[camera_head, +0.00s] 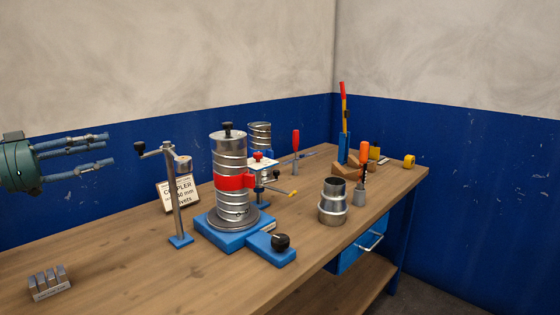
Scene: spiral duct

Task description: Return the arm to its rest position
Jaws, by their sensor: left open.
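My left gripper (105,150) is at the far left, raised above the back left of the workbench. Its blue-grey fingers are spread and point to the right, with nothing between them. It is apart from the things on the bench. My right gripper does not show. A spiral duct (231,157) stands upright on a blue base (232,230), with a red band around its middle and a black knob on top.
The wooden workbench (125,270) has free room at the front left. A metal post stand (178,205), a sign (190,194), a reducer fitting (333,203), a grey slotted block (50,283) and a red-handled tool (295,143) stand on it. A blue wall is behind.

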